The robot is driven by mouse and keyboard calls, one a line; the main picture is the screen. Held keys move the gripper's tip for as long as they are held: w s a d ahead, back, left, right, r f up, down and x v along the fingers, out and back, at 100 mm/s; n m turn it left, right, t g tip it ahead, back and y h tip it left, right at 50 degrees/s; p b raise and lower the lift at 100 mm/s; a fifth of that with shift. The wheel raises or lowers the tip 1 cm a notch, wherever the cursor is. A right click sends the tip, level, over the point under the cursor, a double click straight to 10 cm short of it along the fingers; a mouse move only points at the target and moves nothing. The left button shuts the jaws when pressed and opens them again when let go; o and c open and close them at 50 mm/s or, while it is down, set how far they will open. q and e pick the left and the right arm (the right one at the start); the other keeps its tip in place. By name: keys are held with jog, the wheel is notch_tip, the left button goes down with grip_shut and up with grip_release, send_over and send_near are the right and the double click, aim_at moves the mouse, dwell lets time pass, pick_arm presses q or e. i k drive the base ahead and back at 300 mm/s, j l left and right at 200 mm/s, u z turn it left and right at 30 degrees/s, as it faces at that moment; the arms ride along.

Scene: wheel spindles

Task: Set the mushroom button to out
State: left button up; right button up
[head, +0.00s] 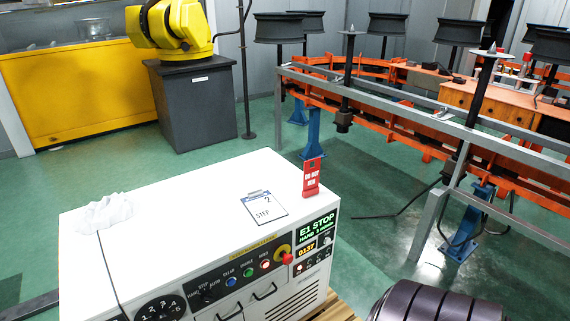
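A white control cabinet (170,215) stands in front of me. The mushroom button (287,258) is a small red head on a yellow round plate at the right part of the cabinet's front panel. It sits just left of a green E1 STOP label (316,229) and a small display (306,250). It is too small to tell whether the head is pressed in or out. Neither of my grippers shows in the head view.
Coloured push buttons (248,272), a selector knob and drawer handles line the panel. A dark ribbed cylinder (435,302) is at bottom right. A rail (440,118) with spindles stands behind.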

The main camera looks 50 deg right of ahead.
aim_at(287, 259)
jog(key=z, duration=1.3)
